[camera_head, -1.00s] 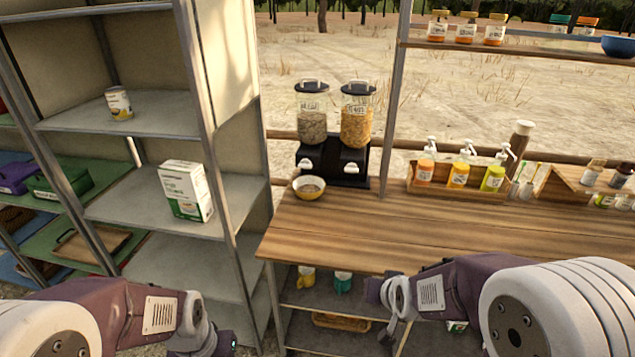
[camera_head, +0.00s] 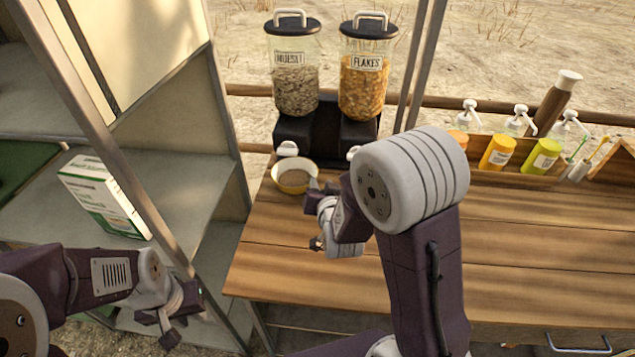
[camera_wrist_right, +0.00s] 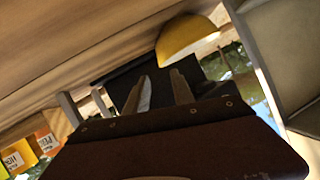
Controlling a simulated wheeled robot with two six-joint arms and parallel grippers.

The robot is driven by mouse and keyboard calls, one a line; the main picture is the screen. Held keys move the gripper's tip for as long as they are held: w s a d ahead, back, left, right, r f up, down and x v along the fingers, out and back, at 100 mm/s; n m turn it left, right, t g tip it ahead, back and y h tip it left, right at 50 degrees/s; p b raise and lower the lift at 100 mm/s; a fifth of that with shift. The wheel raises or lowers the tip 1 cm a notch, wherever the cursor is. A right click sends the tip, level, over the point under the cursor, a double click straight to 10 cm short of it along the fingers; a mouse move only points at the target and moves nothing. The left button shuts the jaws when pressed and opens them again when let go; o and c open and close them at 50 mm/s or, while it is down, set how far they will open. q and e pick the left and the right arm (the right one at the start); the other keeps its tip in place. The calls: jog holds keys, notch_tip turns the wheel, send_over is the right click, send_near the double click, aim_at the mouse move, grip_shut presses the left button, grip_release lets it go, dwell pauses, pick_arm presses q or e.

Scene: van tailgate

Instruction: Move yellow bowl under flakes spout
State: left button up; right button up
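The yellow bowl (camera_head: 283,184) stands on the wooden counter in front of the muesli dispenser (camera_head: 295,88), at its spout (camera_head: 288,148). The bowl is white inside and holds brownish contents. The flakes dispenser (camera_head: 362,88) is just to its right; its spout (camera_head: 352,152) is partly hidden by my right arm. My right gripper is just right of the bowl, over the counter. In the right wrist view the gripper (camera_wrist_right: 160,80) has its fingers apart with nothing between them, and the bowl (camera_wrist_right: 187,38) lies beyond them. My left gripper (camera_head: 182,312) hangs before the shelf, away from the bowl.
A shelf unit with a white and green box (camera_head: 103,195) stands left of the counter. A metal post (camera_head: 425,65) rises right of the dispensers. Pump bottles (camera_head: 497,152) and a brown bottle (camera_head: 556,100) stand behind on the right. The front counter (camera_head: 540,240) is clear.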

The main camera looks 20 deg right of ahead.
jog(key=shift+s+a+r, duration=0.15)
jog(key=shift+s+r, duration=0.05)
jog(key=shift+s, duration=0.25)
jog(key=x, duration=0.9)
jog(key=shift+w+f, duration=0.1)
jog(key=shift+w, duration=0.25)
jog(key=shift+s, duration=0.1)
jog(key=shift+c, duration=0.2)
grip_shut()
jog(key=shift+d, duration=0.2)
